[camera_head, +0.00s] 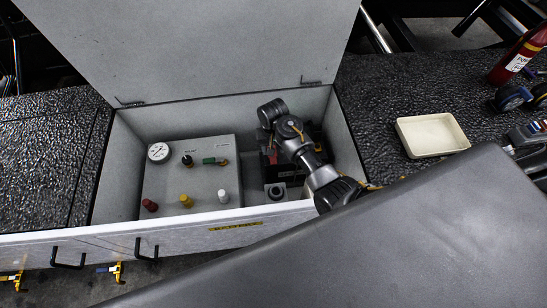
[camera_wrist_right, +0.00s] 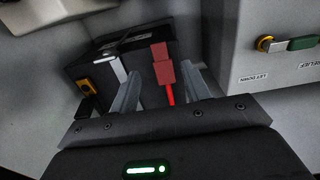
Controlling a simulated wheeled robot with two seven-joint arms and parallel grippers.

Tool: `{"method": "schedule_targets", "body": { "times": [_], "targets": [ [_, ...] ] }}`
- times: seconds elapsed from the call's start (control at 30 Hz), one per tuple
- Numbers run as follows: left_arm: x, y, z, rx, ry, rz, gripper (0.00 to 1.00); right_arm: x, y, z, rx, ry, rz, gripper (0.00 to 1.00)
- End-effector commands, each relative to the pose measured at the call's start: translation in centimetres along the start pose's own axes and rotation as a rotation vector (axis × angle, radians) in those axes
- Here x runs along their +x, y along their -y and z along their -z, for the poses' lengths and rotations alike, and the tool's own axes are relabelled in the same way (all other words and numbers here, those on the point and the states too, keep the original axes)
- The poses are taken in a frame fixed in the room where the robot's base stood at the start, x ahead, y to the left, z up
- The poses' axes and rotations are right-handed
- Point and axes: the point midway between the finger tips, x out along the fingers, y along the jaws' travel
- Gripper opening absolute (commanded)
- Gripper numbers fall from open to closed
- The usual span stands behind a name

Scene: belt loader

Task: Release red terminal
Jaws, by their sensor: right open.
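The red terminal (camera_wrist_right: 162,66) is a red block with a thin red stem, standing at the edge of a black battery-like box (camera_wrist_right: 140,48) in the right wrist view. My right gripper (camera_wrist_right: 163,80) is open, with one finger on each side of the terminal. A gap shows beside it, though contact is hard to judge. In the head view my right arm reaches down into the open grey compartment (camera_head: 127,165) over the dark box (camera_head: 287,173). The arm hides the fingers there. My left gripper is not in view.
Left of the dark box stands a grey panel (camera_head: 170,178) with a gauge (camera_head: 159,152) and red, yellow and white knobs. The raised lid (camera_head: 200,45) stands behind. A cream tray (camera_head: 432,136) and a fire extinguisher (camera_head: 517,55) are at right.

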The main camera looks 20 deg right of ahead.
Motion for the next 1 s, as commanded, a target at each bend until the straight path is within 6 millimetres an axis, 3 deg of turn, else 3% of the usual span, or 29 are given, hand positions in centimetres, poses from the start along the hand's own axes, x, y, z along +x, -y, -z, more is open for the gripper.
{"method": "schedule_targets", "body": {
  "times": [0.1,0.33,0.5,0.8,1.0],
  "targets": [
    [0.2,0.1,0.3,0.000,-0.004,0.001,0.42,2.5,-0.1,-0.1,0.001,0.003,-0.002,0.47],
    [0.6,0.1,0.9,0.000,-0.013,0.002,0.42,6.1,-0.3,0.0,0.002,0.002,-0.002,0.47],
    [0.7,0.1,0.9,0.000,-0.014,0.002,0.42,7.2,-0.2,0.0,0.003,-0.001,0.000,0.47],
    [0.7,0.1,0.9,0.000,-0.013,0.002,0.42,7.4,-0.2,0.0,0.003,-0.001,0.000,0.47],
    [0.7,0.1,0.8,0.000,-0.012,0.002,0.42,7.4,-0.2,0.0,0.002,-0.001,0.000,0.22]
  ]
}}
